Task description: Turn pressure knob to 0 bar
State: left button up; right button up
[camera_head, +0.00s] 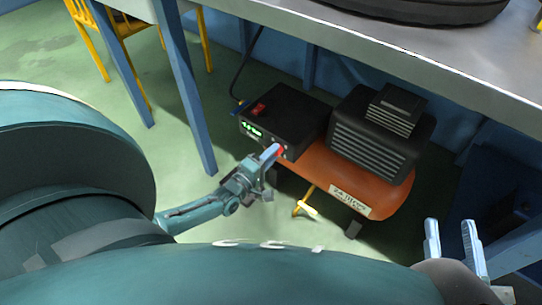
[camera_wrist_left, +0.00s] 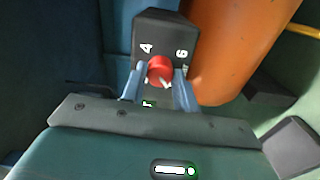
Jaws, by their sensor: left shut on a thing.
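The red pressure knob (camera_wrist_left: 160,70) sits on the face of a black control box (camera_head: 290,112) on top of the orange compressor. In the left wrist view, the knob has a white pointer mark at its lower right, and white digits show on the black panel around it. My left gripper (camera_head: 272,154) reaches the box front, its two fingers on either side of the knob and shut on it; the knob (camera_head: 282,150) is partly hidden by a finger in the head view. My right gripper (camera_head: 453,241) is at the lower right, fingers apart, empty and away from the compressor.
The orange compressor tank (camera_head: 335,178) with a black motor (camera_head: 375,140) stands under a metal-topped table (camera_head: 430,62). A red switch (camera_head: 258,109) is on the box top, with a green display (camera_head: 251,130) on its front. Blue table legs (camera_head: 187,95) stand left; green floor is clear nearby.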

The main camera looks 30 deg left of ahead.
pick_arm(q)
jog(key=shift+n, duration=0.5)
jog(key=o, duration=1)
jog(key=shift+c, duration=0.2)
pick_arm(e)
jog(key=shift+r, duration=0.1)
pick_arm(q)
jog(key=s+a+p, duration=0.1)
jog(key=s+p, duration=0.2)
jog(key=s, duration=1)
pick_arm(e)
jog(key=shift+s+d+n+h, duration=0.2)
jog(key=shift+d+n+h, duration=0.1)
jog(key=shift+n, duration=0.1)
pick_arm(q)
jog(key=shift+s, duration=0.1)
